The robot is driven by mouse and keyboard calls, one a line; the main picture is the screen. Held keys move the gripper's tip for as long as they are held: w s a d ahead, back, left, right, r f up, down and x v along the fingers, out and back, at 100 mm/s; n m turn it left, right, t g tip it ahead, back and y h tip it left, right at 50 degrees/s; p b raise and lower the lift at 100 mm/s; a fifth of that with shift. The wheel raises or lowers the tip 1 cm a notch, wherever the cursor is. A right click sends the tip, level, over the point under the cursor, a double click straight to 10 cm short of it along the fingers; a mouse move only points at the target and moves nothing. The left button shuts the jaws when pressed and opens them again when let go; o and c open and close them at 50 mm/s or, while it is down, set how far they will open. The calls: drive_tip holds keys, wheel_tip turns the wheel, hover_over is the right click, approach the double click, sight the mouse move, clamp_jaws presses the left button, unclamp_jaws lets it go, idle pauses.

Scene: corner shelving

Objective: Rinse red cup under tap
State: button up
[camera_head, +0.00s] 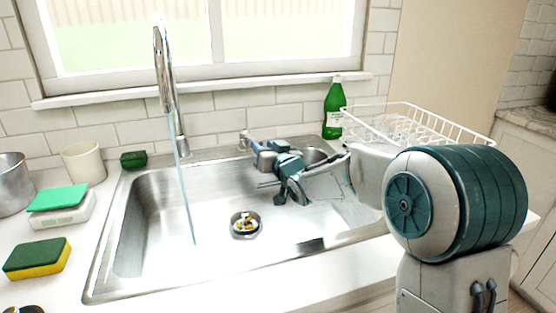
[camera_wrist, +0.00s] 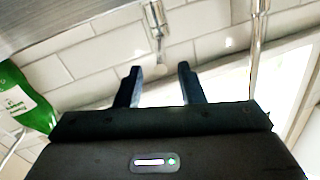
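The tap (camera_head: 167,85) stands behind the sink (camera_head: 130,235), and a thin stream of water (camera_head: 186,185) falls from it into the basin. My gripper (camera_head: 251,146) is over the back of the sink, right of the stream, close to the small metal tap lever (camera_head: 243,139). In the wrist view my gripper (camera_wrist: 158,75) has its two dark fingers apart with nothing held between them. The lever (camera_wrist: 156,30) shows beyond the fingertips there, and the tap's pipe (camera_wrist: 258,40) is to the right. I see no red cup in either view.
A green bottle (camera_head: 334,112) and a white dish rack (camera_head: 440,122) stand right of the sink. The drain (camera_head: 245,224) holds small yellowish bits.

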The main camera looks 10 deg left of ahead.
drive_tip(key=v, duration=0.8)
drive_tip(key=shift+s+d, duration=0.2)
drive_tip(key=shift+s, duration=0.05)
